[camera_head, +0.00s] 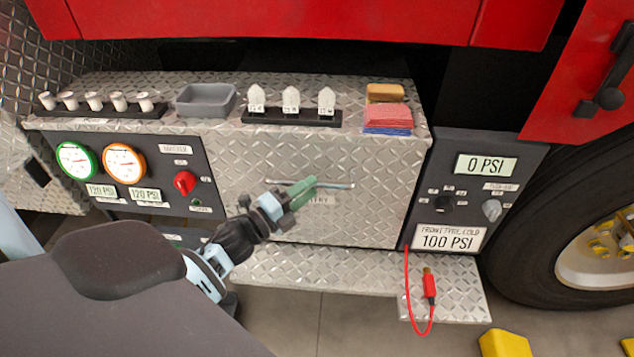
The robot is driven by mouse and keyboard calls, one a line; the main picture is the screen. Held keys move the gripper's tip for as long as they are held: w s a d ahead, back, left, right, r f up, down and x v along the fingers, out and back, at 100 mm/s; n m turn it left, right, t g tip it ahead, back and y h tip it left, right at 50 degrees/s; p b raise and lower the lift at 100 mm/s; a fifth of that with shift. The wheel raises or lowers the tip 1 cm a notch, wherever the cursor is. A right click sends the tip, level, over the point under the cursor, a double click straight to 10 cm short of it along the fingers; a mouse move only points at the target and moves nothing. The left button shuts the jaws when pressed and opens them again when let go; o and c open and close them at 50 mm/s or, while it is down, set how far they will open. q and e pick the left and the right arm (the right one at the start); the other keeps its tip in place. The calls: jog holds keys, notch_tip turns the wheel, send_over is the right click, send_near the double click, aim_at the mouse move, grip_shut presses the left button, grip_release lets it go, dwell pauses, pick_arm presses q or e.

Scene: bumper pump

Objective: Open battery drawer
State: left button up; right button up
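The battery drawer (375,215) is a diamond-plate metal front in the middle of the bumper. It sits flush with the metal around it and looks closed. A thin horizontal bar handle (340,186) crosses its upper part. A label below the handle is partly hidden by my gripper; only its end, "TRY", reads. My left gripper (303,190), with green fingers, is at the left-middle part of the handle and covers some of it. I cannot tell whether the fingers close around the bar or only overlap it in view. My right gripper is not in view.
A gauge panel (150,150) with a red knob is left of the drawer. A pressure panel (470,165) is right. A grey tray (206,100), white-topped items and stacked cloths (387,117) are on top. A step (350,275) juts out below; a red hose (409,300) hangs there.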

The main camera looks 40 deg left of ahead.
aim_at(317, 184)
pick_arm(q)
jog(key=shift+x, duration=1.65)
grip_shut()
